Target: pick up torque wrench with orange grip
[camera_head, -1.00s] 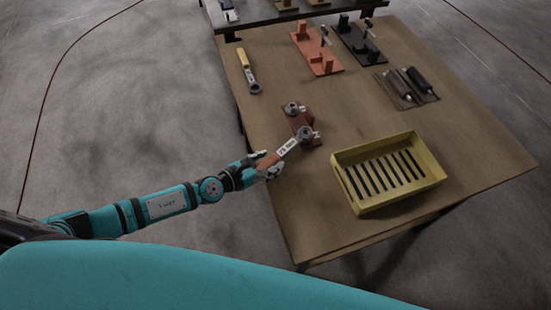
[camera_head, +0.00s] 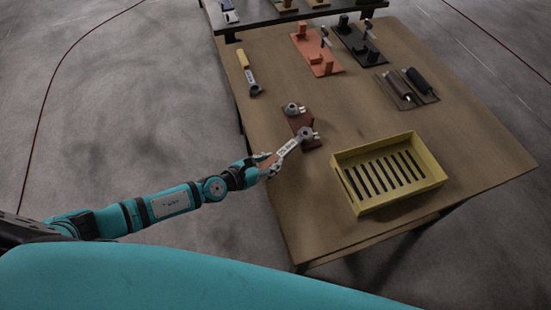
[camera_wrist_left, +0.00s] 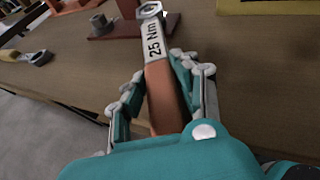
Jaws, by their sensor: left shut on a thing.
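The torque wrench with the orange grip (camera_wrist_left: 165,95) is between the fingers of my left gripper (camera_wrist_left: 155,85), which is shut on its grip. Its pale shaft is marked "25 Nm", and the head points away from the gripper. In the head view the wrench shaft (camera_head: 287,149) reaches from my left gripper (camera_head: 268,166) toward the dark red fixture (camera_head: 302,124), its head overlapping the fixture's near end. I cannot tell whether the head touches it. My right gripper is not in view.
A second wrench with a yellow grip (camera_head: 243,60) lies at the table's left edge. A yellow slotted crate (camera_head: 344,188) stands to the right. Orange (camera_head: 306,45) and black (camera_head: 352,39) fixtures and dark rollers (camera_head: 419,80) stand farther back. The table (camera_head: 480,150) is clear at right.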

